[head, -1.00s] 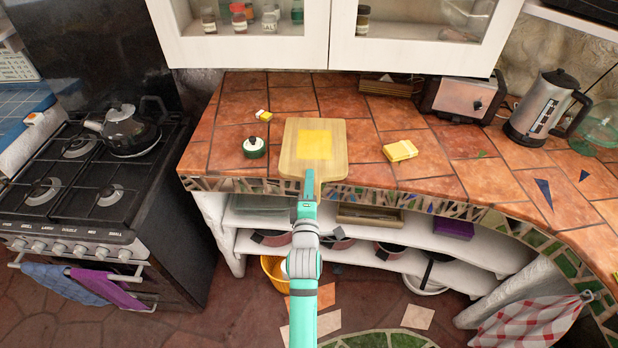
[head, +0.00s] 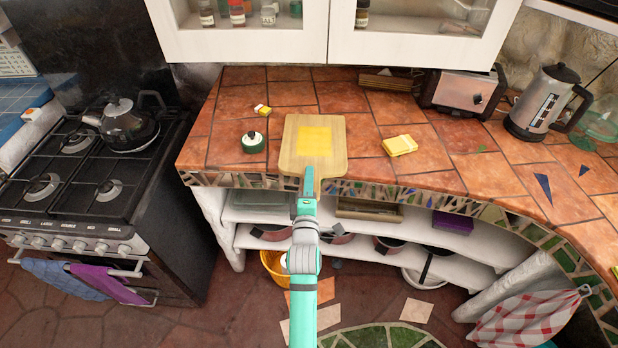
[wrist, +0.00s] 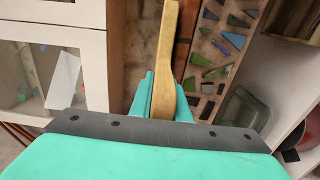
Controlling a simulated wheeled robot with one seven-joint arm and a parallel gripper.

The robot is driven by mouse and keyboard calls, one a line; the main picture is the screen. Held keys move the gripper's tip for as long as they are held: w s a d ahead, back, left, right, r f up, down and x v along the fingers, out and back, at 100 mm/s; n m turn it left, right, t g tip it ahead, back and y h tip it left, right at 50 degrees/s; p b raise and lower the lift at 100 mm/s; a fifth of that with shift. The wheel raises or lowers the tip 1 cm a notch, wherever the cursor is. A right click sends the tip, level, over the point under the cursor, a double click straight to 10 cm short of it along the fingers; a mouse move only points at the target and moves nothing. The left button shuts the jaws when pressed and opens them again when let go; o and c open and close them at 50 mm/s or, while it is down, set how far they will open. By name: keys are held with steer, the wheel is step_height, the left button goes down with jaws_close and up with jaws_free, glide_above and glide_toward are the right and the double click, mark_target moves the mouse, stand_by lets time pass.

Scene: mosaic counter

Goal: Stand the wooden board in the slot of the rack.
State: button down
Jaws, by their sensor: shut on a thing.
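The wooden board (head: 312,160) is a pale, rounded board with a yellow square on its face. In the head view it is over the counter's front part, its handle toward me. My gripper (head: 309,183) is shut on the handle at the board's near end. In the wrist view my gripper (wrist: 164,95) has a finger on each side of the handle, and the board (wrist: 167,50) shows edge-on. A low wooden holder (head: 388,80) at the back of the counter may be the rack; its slot cannot be made out. The gap between board and counter cannot be judged.
A toaster (head: 462,93) and kettle (head: 542,103) stand back right. The cabinet (head: 250,30) hangs above the counter's back.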

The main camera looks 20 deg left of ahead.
steer(key=shift+w+f, duration=0.1)
steer(key=shift+a, duration=0.15)
steer(key=c, duration=1.8)
jaws_free()
steer(key=shift+c, duration=0.2)
steer(key=shift+o, duration=1.1)
steer(key=shift+f, duration=0.1)
steer(key=shift+d, duration=0.3)
steer(key=shift+f, duration=0.2)
steer(key=v, duration=1)
steer(key=shift+s+r, duration=0.2)
steer(key=shift+s, duration=0.2)
steer(key=shift+s, duration=0.1)
